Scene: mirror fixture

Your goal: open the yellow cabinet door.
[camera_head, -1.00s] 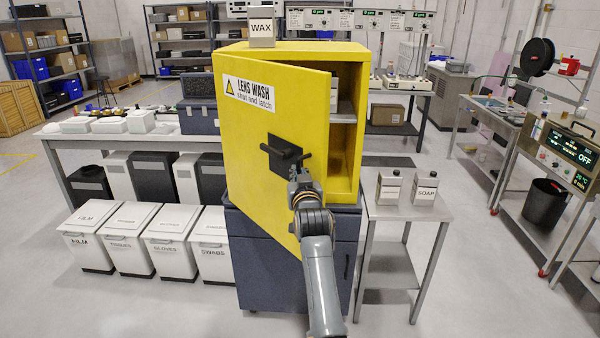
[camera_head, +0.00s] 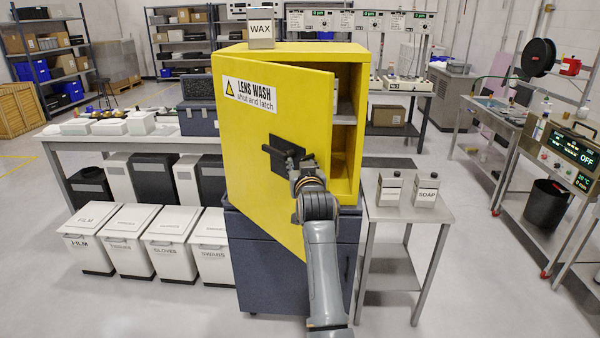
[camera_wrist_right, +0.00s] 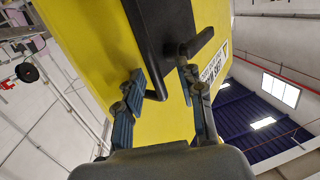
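The yellow cabinet (camera_head: 345,50) stands on a dark blue base unit. Its door (camera_head: 255,120), labelled LENS WASH, stands ajar, with a gap along its right edge showing a shelf and the yellow interior. The black handle (camera_head: 276,160) is on the door's front, near its right edge. My right gripper (camera_head: 298,166) is at the handle, in front of the door, and its arm partly hides the door's lower right edge. In the right wrist view the two fingers (camera_wrist_right: 160,88) are spread apart, with part of the black handle (camera_wrist_right: 156,40) showing between and beyond them. My left gripper is out of view.
A WAX container (camera_head: 261,32) stands on the cabinet top. A small metal table (camera_head: 440,212) with two bottles, one labelled SOAP (camera_head: 426,190), is close on the right. White bins (camera_head: 165,240) stand at the left.

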